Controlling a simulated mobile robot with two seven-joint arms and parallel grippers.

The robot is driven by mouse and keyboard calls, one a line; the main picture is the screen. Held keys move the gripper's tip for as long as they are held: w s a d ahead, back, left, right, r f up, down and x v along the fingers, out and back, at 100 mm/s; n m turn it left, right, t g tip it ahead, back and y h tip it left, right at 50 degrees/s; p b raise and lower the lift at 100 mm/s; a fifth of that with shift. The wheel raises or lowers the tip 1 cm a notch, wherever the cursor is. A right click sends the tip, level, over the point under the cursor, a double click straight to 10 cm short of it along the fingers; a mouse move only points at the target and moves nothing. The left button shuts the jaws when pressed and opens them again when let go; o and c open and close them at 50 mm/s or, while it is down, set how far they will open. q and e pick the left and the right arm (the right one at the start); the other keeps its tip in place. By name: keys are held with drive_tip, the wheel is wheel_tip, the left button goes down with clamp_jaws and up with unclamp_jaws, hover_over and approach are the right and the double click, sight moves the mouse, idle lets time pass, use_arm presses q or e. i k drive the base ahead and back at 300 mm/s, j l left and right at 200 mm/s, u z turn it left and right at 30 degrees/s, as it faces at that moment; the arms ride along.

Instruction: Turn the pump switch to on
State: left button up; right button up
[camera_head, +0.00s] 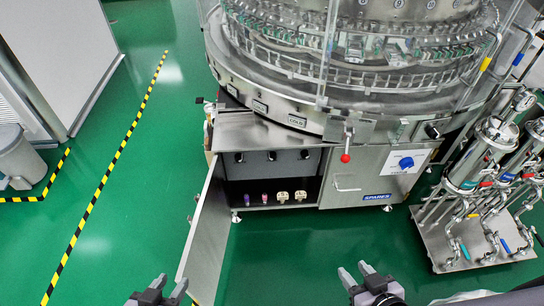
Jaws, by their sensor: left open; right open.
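A blue rotary knob (406,163), which looks like the pump switch, sits on a white plate on the front of the steel washer cabinet, right of centre. Its exact setting is too small to read. My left gripper (168,283) is open and empty at the bottom edge, below the open cabinet door and far to the left of the knob. My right gripper (356,270) is open and empty at the bottom edge, below and a little left of the knob. Neither gripper touches anything.
An open cabinet door (204,238) swings out toward me beside a compartment with small parts (282,197). A red-knobbed lever (346,157) stands left of the knob. A pump and pipe skid (475,235) stands at right. Green floor before the cabinet is clear.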

sight(272, 155)
drive_tip(key=i+l+z, duration=0.1)
drive_tip(key=i+z, duration=0.5)
drive_tip(key=z, duration=0.25)
